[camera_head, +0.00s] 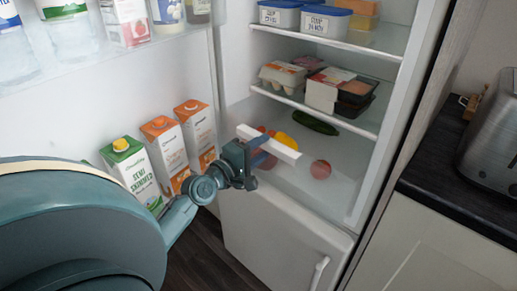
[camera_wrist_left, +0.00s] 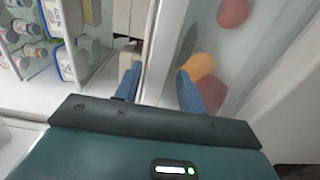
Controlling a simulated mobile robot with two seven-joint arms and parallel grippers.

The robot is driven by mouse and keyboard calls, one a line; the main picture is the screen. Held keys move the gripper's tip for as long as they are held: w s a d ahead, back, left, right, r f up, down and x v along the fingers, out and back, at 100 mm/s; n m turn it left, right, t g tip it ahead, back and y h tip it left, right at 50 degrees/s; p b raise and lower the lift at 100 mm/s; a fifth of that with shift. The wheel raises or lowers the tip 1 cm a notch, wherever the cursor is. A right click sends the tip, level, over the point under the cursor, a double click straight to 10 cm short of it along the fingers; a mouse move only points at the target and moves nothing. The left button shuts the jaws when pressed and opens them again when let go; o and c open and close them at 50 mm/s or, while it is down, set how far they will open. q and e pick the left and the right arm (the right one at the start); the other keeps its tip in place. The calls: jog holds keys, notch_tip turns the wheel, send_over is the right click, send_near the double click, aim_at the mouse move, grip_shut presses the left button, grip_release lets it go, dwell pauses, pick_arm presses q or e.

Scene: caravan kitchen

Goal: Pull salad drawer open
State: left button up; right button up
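The salad drawer is at the bottom of the open fridge in the head view, with a white front bar (camera_head: 278,149) along its top. Round red and orange vegetables and a dark green one lie behind the bar. My left gripper (camera_head: 262,154) is at this bar and hides part of it. In the left wrist view, the fingers (camera_wrist_left: 160,88) are apart, one on each side of the drawer's pale front edge (camera_wrist_left: 157,45). A gap shows beside the right finger, so I see no firm grip. My right gripper is not in view.
The open fridge door on the left holds cartons (camera_head: 160,150) close to my left arm. Shelves above hold an egg box (camera_head: 282,76), food packs and tubs (camera_head: 326,21). A counter with a toaster (camera_head: 490,130) stands right. A closed lower door (camera_head: 270,235) is below.

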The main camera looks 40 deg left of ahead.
pick_arm(q)
jog(key=s+a+b, duration=0.1)
jog(key=s+b, duration=0.2)
jog(key=s, duration=1)
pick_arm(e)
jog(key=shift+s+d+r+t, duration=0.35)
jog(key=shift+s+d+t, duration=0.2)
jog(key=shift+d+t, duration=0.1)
pick_arm(q)
jog(key=shift+s, duration=0.1)
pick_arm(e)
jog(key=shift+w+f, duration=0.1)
